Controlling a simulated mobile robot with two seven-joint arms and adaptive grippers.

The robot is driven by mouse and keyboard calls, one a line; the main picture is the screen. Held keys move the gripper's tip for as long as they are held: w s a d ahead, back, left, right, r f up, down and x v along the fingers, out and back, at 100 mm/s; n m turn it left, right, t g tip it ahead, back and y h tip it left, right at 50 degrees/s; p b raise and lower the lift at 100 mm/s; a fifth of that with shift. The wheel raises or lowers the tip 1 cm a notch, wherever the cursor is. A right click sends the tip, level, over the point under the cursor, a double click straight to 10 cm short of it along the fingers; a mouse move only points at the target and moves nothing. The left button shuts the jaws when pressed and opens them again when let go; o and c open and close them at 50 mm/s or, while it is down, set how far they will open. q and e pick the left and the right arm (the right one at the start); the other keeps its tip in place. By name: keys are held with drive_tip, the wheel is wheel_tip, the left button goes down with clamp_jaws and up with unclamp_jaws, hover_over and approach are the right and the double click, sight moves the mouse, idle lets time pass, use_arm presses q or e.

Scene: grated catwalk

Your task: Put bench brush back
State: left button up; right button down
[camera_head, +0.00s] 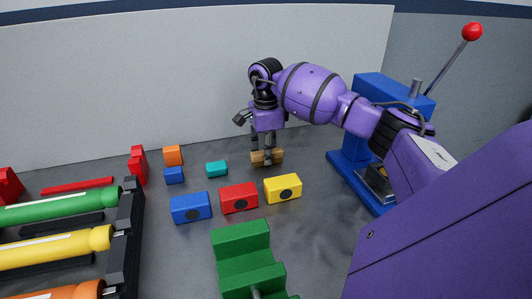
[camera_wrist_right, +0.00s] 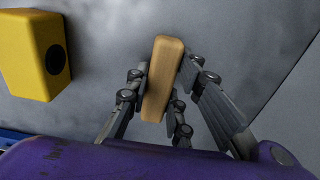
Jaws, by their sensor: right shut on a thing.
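The bench brush (camera_head: 275,159) shows as a small tan wooden bar at the back of the grey bench top, near the wall. My right gripper (camera_head: 267,157) points down over it and is shut on it. In the right wrist view the wooden bar (camera_wrist_right: 162,80) lies between the fingers (camera_wrist_right: 164,98) of my right gripper. No bristles can be made out, and I cannot tell whether the brush touches the bench. My left gripper is in neither view.
Blue (camera_head: 191,207), red (camera_head: 239,197) and yellow (camera_head: 283,188) blocks stand in front of the gripper, with smaller teal (camera_head: 217,169) and orange (camera_head: 173,155) ones left. A blue press (camera_head: 350,165) stands right, a green stepped block (camera_head: 240,239) in front, a rack of coloured cylinders (camera_head: 128,232) left.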

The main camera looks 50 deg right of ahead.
drive_tip(key=c, duration=2)
unclamp_jaws()
drive_tip(key=shift+f, duration=0.15)
drive_tip(key=o, duration=0.5)
drive_tip(key=shift+c, duration=0.2)
wheel_tip(320, 180, up, 12)
drive_tip(key=shift+r, duration=0.25)
